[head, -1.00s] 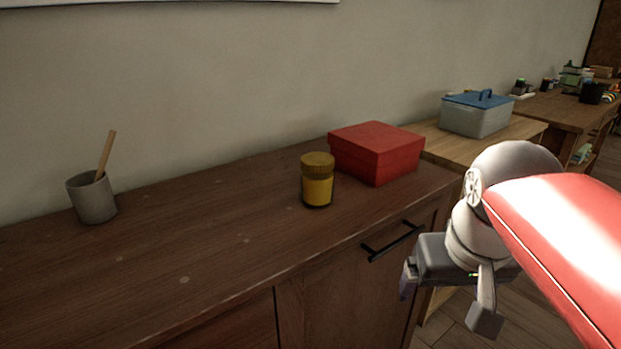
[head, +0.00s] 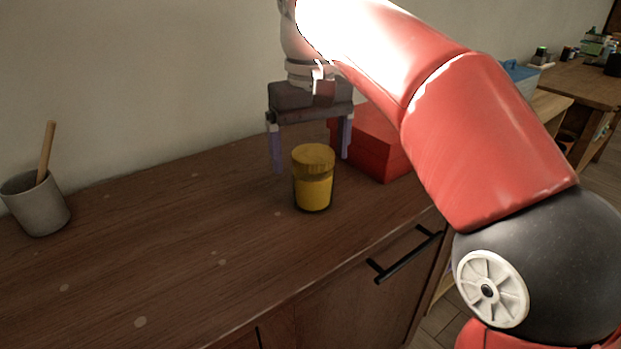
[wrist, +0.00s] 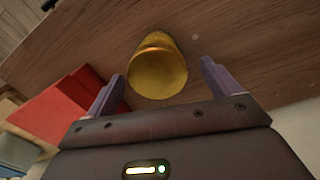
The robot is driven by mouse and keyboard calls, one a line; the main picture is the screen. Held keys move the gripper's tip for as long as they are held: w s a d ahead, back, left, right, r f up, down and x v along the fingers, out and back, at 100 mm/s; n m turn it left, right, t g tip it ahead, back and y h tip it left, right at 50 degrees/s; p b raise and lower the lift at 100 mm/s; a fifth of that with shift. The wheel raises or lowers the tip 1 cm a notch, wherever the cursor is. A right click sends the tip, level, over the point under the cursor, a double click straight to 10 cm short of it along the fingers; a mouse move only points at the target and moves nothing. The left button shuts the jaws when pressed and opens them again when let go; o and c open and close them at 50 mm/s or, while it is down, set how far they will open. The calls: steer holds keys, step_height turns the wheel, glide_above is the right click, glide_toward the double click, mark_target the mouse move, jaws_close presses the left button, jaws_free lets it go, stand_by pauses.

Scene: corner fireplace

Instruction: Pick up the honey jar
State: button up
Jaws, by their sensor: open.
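The honey jar (head: 313,186) is a yellow jar with a darker mustard lid, upright on the brown wooden cabinet top. My gripper (head: 311,163) is open above and just behind the jar in the head view, with its purple-grey fingers pointing down. In the wrist view the jar (wrist: 157,72) appears between the two spread fingers (wrist: 163,82), a little beyond their tips. The fingers do not visibly grip it.
A red box (head: 378,148) stands close to the right of the jar, partly hidden by my arm; it also shows in the wrist view (wrist: 62,112). A grey cup (head: 37,205) with a wooden stick stands at the left. The cabinet top (head: 180,245) between is clear.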

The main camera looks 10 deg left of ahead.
mark_target(313, 179)
steer(key=f, duration=0.3)
steer(key=f+b, duration=0.1)
steer(key=f, duration=0.1)
steer(key=shift+s+d+f, duration=0.15)
steer(key=shift+d+f, duration=0.1)
steer(key=shift+f, duration=0.1)
steer(key=c, duration=1.1)
steer(key=shift+c, duration=1.1)
steer(key=shift+r, duration=0.15)
